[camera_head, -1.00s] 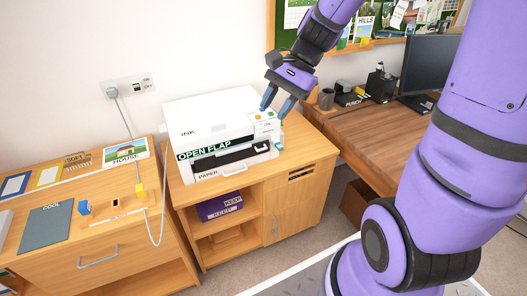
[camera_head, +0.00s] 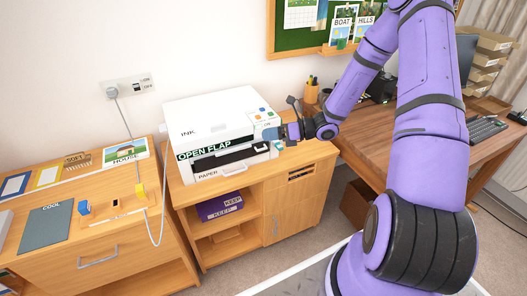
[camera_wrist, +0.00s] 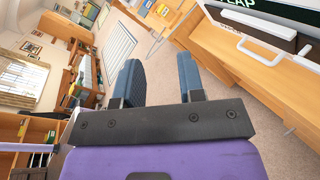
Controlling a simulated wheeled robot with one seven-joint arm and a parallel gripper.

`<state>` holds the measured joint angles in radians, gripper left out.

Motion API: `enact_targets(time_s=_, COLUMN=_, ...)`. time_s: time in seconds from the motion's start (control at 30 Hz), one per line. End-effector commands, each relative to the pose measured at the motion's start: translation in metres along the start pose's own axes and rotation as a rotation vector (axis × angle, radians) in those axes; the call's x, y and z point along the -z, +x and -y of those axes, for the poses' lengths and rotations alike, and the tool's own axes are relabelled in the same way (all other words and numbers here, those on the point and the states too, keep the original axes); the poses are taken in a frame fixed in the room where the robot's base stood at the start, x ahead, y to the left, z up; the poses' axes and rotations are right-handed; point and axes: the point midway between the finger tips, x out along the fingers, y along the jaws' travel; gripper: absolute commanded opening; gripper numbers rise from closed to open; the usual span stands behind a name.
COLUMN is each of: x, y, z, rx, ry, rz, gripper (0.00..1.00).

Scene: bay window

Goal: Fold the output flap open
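The white printer (camera_head: 205,118) stands on the wooden cabinet. Its front bears a dark green label strip reading OPEN FLAP (camera_head: 203,148), above a dark slot (camera_head: 240,158) and a tray marked PAPER. I cannot make out any flap standing out from the front. My gripper (camera_head: 275,133) is at the printer's front right corner, by the button panel; whether it touches cannot be told. In the wrist view, my gripper (camera_wrist: 161,78) has its two blue fingers apart with nothing between them. Part of the label (camera_wrist: 265,10) shows at the top right there.
A desk (camera_head: 108,245) with a grey COOL folder (camera_head: 46,229) and a HOUSE picture stands at the left. A cable hangs from the wall socket between desk and cabinet. A bulletin board (camera_head: 300,35) is behind. Another wooden desk (camera_head: 375,130) stands right. Cabinet top right of the printer is free.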

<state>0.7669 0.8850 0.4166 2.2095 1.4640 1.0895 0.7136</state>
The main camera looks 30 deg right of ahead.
Motion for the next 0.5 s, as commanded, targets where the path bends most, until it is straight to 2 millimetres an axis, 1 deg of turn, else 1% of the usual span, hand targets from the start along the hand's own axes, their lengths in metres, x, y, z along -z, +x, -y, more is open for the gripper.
enact_targets(time_s=0.03, x=0.009, y=-0.002, z=0.014, rx=0.019, ry=0.076, rz=0.054, gripper=0.36)
enact_targets(time_s=0.2, x=0.032, y=-0.007, z=0.054, rx=0.082, ry=0.313, rz=0.232, gripper=0.36)
enact_targets(time_s=0.37, x=0.059, y=-0.014, z=0.091, rx=0.135, ry=0.537, rz=0.405, gripper=0.36)
enact_targets(time_s=0.5, x=0.085, y=-0.02, z=0.119, rx=0.174, ry=0.727, rz=0.558, gripper=0.36)
